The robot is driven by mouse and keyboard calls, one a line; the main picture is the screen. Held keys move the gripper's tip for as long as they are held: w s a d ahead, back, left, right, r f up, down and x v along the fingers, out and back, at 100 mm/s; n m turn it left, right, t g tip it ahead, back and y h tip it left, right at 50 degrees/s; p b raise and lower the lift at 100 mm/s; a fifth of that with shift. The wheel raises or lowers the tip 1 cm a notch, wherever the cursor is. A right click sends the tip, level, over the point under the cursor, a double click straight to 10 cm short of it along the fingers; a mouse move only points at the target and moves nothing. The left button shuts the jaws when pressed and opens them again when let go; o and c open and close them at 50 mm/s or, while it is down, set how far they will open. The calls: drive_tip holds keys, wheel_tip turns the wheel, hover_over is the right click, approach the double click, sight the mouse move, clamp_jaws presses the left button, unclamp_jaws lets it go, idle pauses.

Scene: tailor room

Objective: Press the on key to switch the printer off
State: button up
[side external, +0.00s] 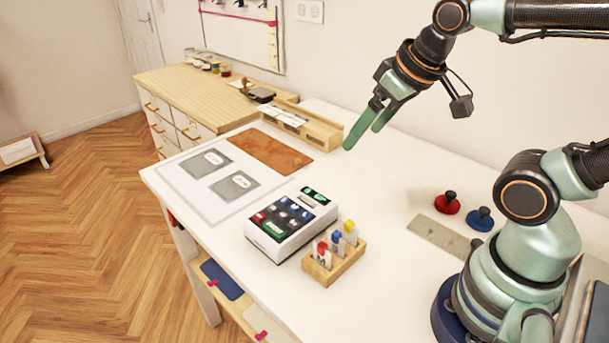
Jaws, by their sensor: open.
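The printer (291,226) is a white box with a dark key panel on the white table. Its sloping top carries several small keys in red, blue, grey and green. A small green-lit display (315,194) sits at its upper right. The key labels are too small to read, so I cannot tell which is the on key. My gripper (365,130) has green fingers, open and empty. It hangs above the table, up and to the right of the printer in the picture, apart from it and touching nothing.
A wooden holder (335,262) with coloured tags stands close beside the printer. A brown leather piece (270,151) and wooden tray (303,125) lie behind. The table middle is clear.

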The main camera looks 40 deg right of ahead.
clamp_jaws()
idle(1.5)
